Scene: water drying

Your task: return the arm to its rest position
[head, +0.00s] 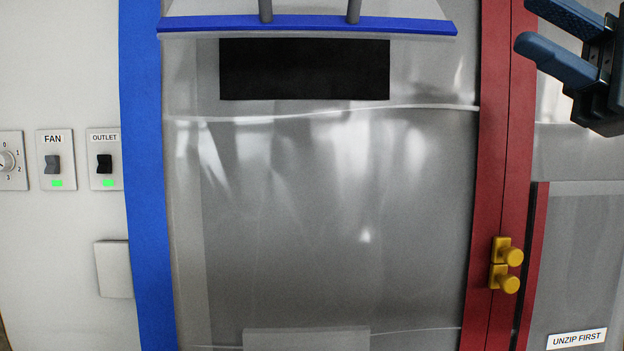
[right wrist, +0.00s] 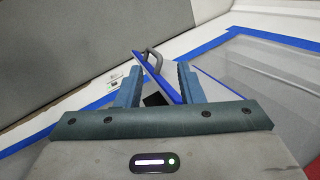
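My right gripper (head: 545,35) is at the upper right of the head view, with its blue fingers apart and pointing left. In the right wrist view its two fingers (right wrist: 160,88) stand apart with nothing held between them. Beyond the fingers, a blue bar (right wrist: 158,77) with a grey handle (right wrist: 152,58) shows in the gap, at a distance I cannot tell. The same blue bar (head: 310,24) runs along the top of the clear panel in the head view. My left gripper is in neither view.
A clear sheet (head: 330,230) hangs between a blue strip (head: 148,180) and red strips (head: 497,150). Yellow knobs (head: 508,268) sit on the red strips. Switches labelled FAN (head: 53,163) and OUTLET (head: 104,163) show green lights. An "UNZIP FIRST" label (head: 577,338) is lower right.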

